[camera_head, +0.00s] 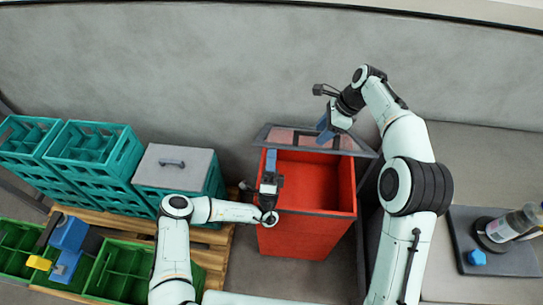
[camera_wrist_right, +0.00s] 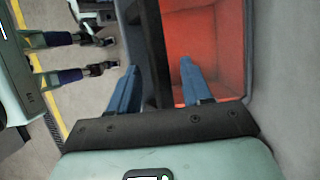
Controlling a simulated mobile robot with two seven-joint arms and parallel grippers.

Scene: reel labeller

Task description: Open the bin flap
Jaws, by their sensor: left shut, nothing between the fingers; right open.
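The red bin (camera_head: 285,238) stands in the middle of the head view, its red inside showing. Its flap (camera_head: 300,138), a dark-framed panel, is raised at the back edge. My right gripper (camera_head: 322,130) is at the flap. In the right wrist view its blue fingers (camera_wrist_right: 160,80) are open, with a dark bar (camera_wrist_right: 155,50), apparently the flap's edge, between them; contact cannot be told. The bin's inside (camera_wrist_right: 205,45) also shows there. My left gripper (camera_head: 270,160) is shut and empty at the bin's left rim.
A teal crate with a grey lid (camera_head: 176,166) and stacked teal crates (camera_head: 95,150) stand left of the bin. Green crates (camera_head: 125,270) are at the lower left. A dark board with a bottle (camera_head: 510,224) lies at the right. A grey wall (camera_head: 230,60) is behind.

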